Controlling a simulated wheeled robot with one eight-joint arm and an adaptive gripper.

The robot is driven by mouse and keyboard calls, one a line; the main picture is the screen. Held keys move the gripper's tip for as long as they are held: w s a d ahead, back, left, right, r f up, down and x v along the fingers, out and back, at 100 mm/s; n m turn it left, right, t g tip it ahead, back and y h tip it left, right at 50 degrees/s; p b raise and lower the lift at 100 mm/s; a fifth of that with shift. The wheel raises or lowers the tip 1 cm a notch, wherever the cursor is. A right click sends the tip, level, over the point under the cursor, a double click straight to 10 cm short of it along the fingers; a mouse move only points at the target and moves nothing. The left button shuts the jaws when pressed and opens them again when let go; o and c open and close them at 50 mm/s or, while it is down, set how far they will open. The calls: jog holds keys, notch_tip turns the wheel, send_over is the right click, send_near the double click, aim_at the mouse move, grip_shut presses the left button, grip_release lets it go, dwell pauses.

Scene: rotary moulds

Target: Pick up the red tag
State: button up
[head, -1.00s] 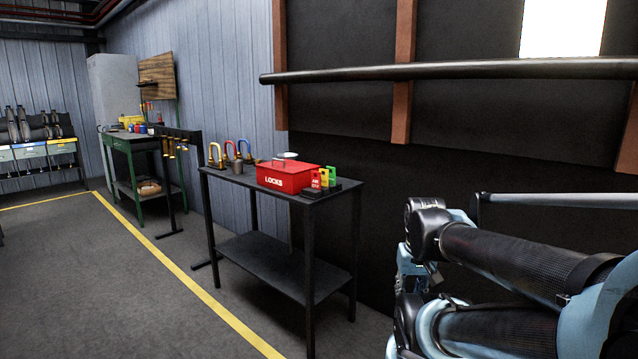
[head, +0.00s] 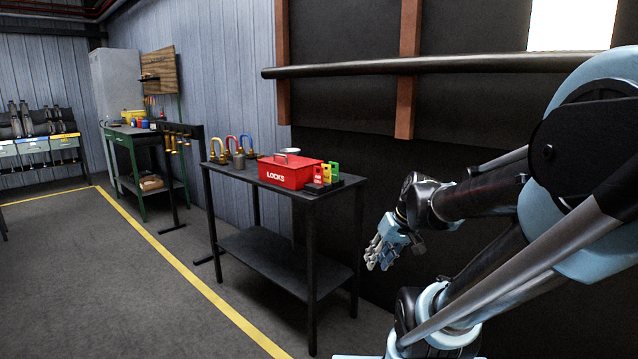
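The red tag (head: 318,174) stands upright at the right end of the black table, in front of a yellow tag (head: 327,172) and a green tag (head: 335,167). The tags stand in a low black holder (head: 322,187) beside the red LOCKS box (head: 283,174). My gripper (head: 376,263) is to the right of the table and lower than its top, apart from the tags.
Padlocks with yellow, red and blue shackles (head: 232,150) stand at the left of the black table (head: 240,172). A green workbench (head: 130,132) is farther back. A dark wall with a long horizontal pipe (head: 400,66) is behind. Floor left of the yellow line is clear.

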jog(key=w+a+r+n+t+y, duration=0.1)
jog(key=w+a+r+n+y, duration=0.3)
jog(key=w, duration=0.5)
jog(key=n+t+y, duration=0.3)
jog(key=t+y, duration=0.3)
jog(key=t, duration=0.1)
send_near(319, 179)
jog(key=x, duration=1)
jog(key=shift+w, duration=0.15)
grip_shut()
